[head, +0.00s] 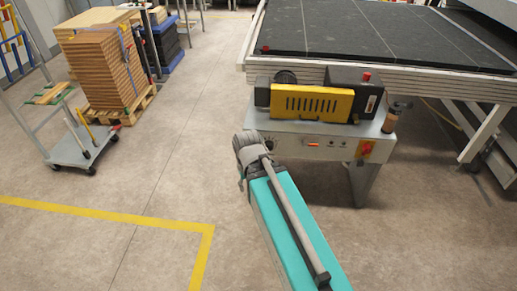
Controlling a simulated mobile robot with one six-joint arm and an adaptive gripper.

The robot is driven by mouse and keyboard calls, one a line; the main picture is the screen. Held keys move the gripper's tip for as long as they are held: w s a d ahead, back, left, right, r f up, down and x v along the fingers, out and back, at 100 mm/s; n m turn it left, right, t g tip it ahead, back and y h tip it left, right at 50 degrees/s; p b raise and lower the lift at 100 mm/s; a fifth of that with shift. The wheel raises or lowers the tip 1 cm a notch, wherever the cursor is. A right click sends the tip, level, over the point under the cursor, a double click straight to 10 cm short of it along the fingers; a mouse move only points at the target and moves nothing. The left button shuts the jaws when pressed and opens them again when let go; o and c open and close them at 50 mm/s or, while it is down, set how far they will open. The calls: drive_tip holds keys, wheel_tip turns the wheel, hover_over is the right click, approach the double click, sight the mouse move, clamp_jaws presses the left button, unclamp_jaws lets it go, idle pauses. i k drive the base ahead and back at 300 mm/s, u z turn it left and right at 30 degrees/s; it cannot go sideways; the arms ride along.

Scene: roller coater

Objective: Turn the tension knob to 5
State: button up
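The roller coater (312,102) stands right of centre, with a yellow slotted guard on top and a grey front panel (345,153) below. The panel carries a small orange handle (313,144), several small dark controls and a red switch on a yellow plate (366,149). The controls are too small for me to tell which is the tension knob or to read any number. My gripper does not show; I see only arm links and a grey joint.
A large dark-topped table (375,35) stands behind the coater. A brown cylinder (396,115) stands at the coater's right end. A grey trolley (80,148) and a pallet of stacked boards (103,65) are at left. The floor in front is clear, with a yellow line (110,214).

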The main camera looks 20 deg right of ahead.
sight(269, 144)
drive_tip(key=u, duration=0.15)
drive_tip(key=k, duration=0.8)
drive_tip(key=z, duration=0.95)
drive_tip(key=i, duration=1)
